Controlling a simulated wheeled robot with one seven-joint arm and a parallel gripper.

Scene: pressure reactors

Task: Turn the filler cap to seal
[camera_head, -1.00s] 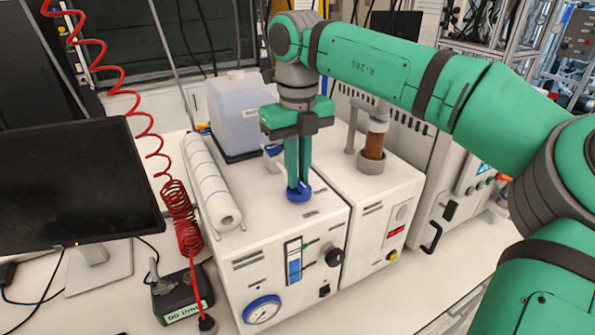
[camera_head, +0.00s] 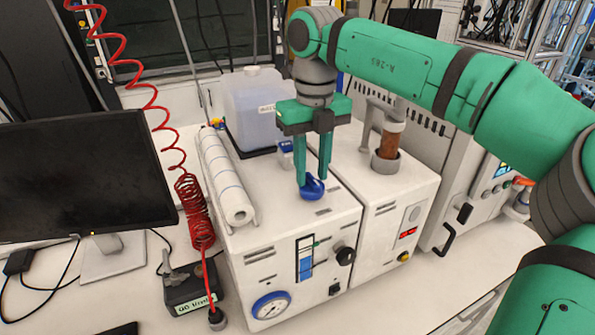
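The blue filler cap (camera_head: 312,187) sits on the white top of the left reactor cabinet (camera_head: 285,215). My gripper (camera_head: 312,181) points straight down over the cap. Its two green fingers stand apart, with a visible gap between them, one tip on each side of the cap. The fingers look open around the cap. Whether either tip touches it cannot be told, and the fingers hide part of the cap.
A translucent canister (camera_head: 252,105) stands behind the cap. A white roll (camera_head: 226,180) lies to the left. A brown glass column (camera_head: 389,145) stands on the cabinet to the right. A red coiled hose (camera_head: 190,205) and a black monitor (camera_head: 85,180) are farther left.

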